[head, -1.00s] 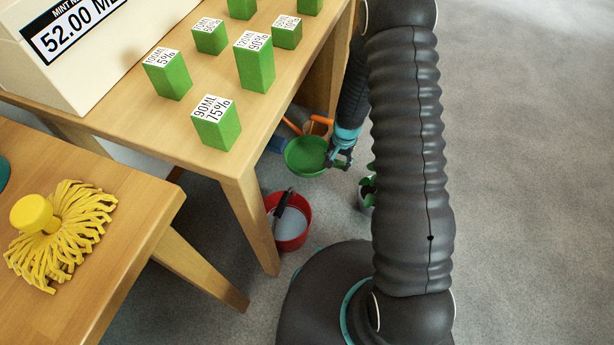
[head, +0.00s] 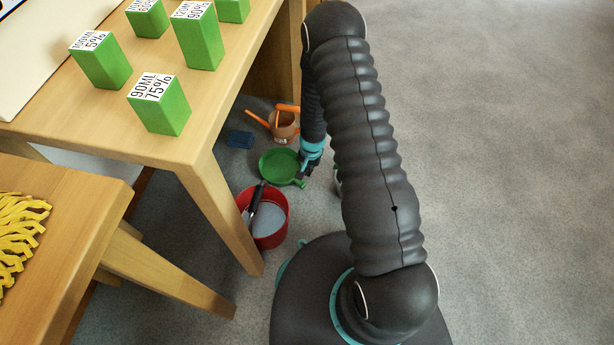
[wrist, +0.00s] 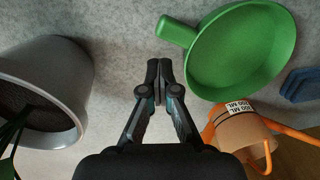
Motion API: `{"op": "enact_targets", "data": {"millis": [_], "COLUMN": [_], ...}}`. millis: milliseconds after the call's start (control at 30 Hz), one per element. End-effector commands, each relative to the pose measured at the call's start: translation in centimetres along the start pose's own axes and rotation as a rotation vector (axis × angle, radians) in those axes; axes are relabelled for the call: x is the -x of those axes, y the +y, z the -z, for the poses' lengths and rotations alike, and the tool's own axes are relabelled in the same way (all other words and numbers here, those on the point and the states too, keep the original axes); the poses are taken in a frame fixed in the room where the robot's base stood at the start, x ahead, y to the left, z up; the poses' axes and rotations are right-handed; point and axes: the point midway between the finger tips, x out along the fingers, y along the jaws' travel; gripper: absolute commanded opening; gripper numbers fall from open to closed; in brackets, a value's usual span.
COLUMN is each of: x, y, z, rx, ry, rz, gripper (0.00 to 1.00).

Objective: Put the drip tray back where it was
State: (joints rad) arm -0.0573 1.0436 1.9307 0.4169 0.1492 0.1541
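A round green tray with a short handle, which I take to be the drip tray (head: 279,166), lies on the floor beside the table. In the wrist view the green tray (wrist: 243,55) is at the upper right, with its handle pointing left. My gripper (head: 304,172) is low over the floor, just right of the tray. In the wrist view my gripper (wrist: 158,70) has its fingertips together with nothing seen between them. The tips are just below and left of the handle, apart from it in the picture.
A red bucket (head: 278,220) stands by the table leg. A brown watering can (head: 284,125) with orange handle and spout and a blue block (head: 239,139) lie behind the tray. A grey plant pot (wrist: 60,60) is left in the wrist view. Open floor (head: 510,150) lies right.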

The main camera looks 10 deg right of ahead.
Motion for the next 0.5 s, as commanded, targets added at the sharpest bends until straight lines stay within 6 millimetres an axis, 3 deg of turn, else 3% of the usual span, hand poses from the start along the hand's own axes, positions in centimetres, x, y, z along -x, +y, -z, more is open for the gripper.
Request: {"op": "enact_targets", "data": {"millis": [300, 500], "x": [-3.6, -3.7], "y": [0.3, 0.3], "z": [0.0, 0.1], "rx": [-0.001, 0.000], "ry": [-0.001, 0.001], "rz": [-0.001, 0.000], "gripper": [0.00, 0.00]}}
